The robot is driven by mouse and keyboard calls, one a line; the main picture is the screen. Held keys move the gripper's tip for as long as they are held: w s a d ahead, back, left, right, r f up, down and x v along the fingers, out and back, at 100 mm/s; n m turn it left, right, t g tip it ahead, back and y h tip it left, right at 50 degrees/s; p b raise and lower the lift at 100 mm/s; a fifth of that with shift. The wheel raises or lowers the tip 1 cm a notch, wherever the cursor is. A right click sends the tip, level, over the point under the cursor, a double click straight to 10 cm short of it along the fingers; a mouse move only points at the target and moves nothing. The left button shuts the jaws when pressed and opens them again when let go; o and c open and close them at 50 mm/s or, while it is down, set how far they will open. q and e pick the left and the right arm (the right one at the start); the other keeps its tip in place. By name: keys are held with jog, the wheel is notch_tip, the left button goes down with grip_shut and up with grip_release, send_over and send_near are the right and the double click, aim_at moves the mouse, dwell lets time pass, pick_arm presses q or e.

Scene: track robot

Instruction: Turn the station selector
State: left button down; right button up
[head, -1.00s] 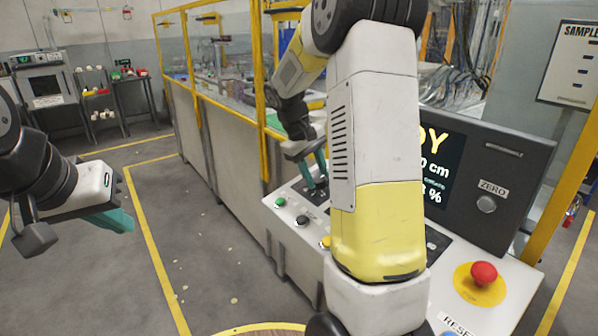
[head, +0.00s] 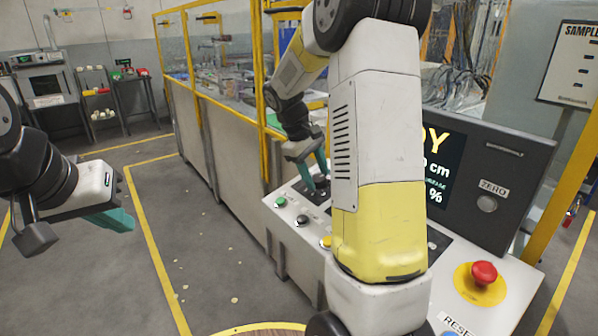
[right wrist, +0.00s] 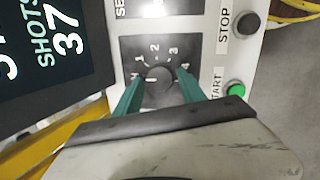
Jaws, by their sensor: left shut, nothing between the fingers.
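The station selector (right wrist: 158,79) is a round dark knob on a black dial plate with numbers around it, in the right wrist view. Its exact pointing is hard to read. My right gripper (right wrist: 160,75) has its two teal fingers spread, one on each side of the knob. Gaps seem to show between fingers and knob; contact is unclear. In the head view the right gripper (head: 318,178) points down at the far left part of the panel, partly hidden by my arm. My left gripper (head: 121,222) is shut and empty, above the floor at left.
The sloped control panel (head: 285,222) carries a green START button (right wrist: 235,90), a black STOP button (right wrist: 247,23), a yellow button (head: 326,242) and a red emergency stop (head: 484,273). A dark display (head: 440,165) rises behind. A yellow-framed fence (head: 225,125) stands beyond.

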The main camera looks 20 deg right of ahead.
jog(key=shift+o, duration=0.6)
jog(key=v, duration=0.7)
jog(key=shift+r, duration=0.4)
jog(key=shift+a, duration=0.15)
